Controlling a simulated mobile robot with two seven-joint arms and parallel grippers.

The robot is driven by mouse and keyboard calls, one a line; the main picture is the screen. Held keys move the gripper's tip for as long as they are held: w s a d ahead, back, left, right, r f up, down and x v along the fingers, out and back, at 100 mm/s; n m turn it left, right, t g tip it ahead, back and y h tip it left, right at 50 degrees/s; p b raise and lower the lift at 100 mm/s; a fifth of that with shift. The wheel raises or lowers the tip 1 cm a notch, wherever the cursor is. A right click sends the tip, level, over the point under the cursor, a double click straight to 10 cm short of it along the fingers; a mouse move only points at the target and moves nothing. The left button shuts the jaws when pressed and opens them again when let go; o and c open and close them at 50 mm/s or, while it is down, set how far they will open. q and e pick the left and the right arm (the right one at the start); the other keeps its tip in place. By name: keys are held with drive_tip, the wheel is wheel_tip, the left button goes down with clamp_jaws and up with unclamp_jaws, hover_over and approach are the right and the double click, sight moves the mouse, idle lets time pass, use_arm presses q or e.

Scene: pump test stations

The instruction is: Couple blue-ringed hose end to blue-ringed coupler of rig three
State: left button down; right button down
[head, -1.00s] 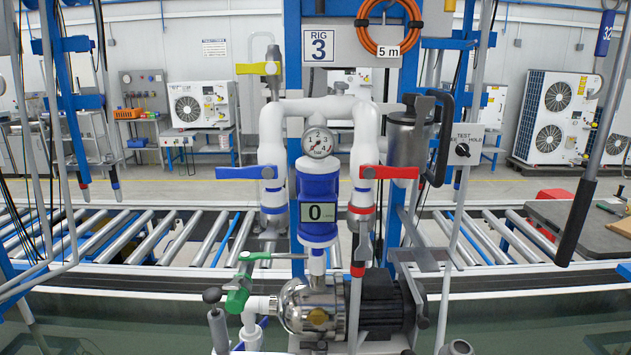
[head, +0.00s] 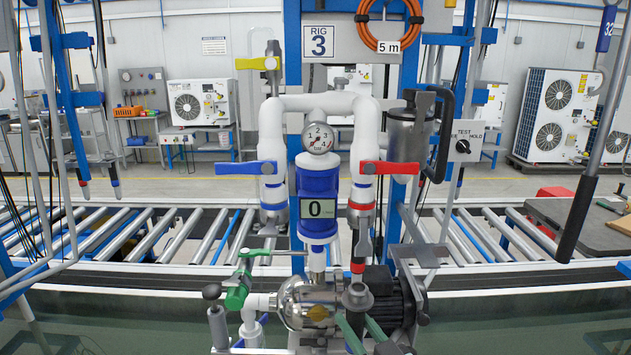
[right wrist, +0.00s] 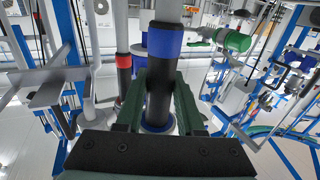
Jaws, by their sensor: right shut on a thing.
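Rig three stands ahead. Its blue-ringed coupler (head: 273,207) hangs below the blue lever on the left. A red-ringed coupler (head: 362,207) is below the red lever on the right. My right gripper (head: 362,327) is at the bottom, in front of the pump, with green fingers. In the right wrist view the fingers are shut on the blue-ringed hose end (right wrist: 160,88), a black sleeve with blue bands. In the head view its grey round end (head: 357,297) points up, below and right of the blue-ringed coupler, apart from it. My left gripper is not in view.
The flow meter (head: 318,230) hangs between the two couplers. The pump (head: 305,300) and green-handled valve (head: 240,285) sit low on the rig, left of my right gripper. A roller conveyor (head: 165,235) runs behind.

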drive_tip(key=w+a+n+g+y+b, duration=0.5)
drive_tip(key=w+a+y+b, duration=0.15)
drive_tip(key=w+a, duration=0.8)
drive_tip(key=shift+s+a+r+p, duration=0.1)
drive_tip(key=shift+a+r+p, duration=0.05)
drive_tip(key=shift+r+p, duration=1.05)
drive_tip(key=shift+a+r+p, duration=0.15)
drive_tip(key=shift+r+p, duration=0.9)
drive_tip(key=shift+p, duration=0.25)
drive_tip(key=shift+p, duration=0.4)
drive_tip(key=shift+r+p, duration=0.35)
drive_tip(key=shift+r, duration=0.45)
drive_tip(key=shift+r, duration=0.65)
idle(1.3)
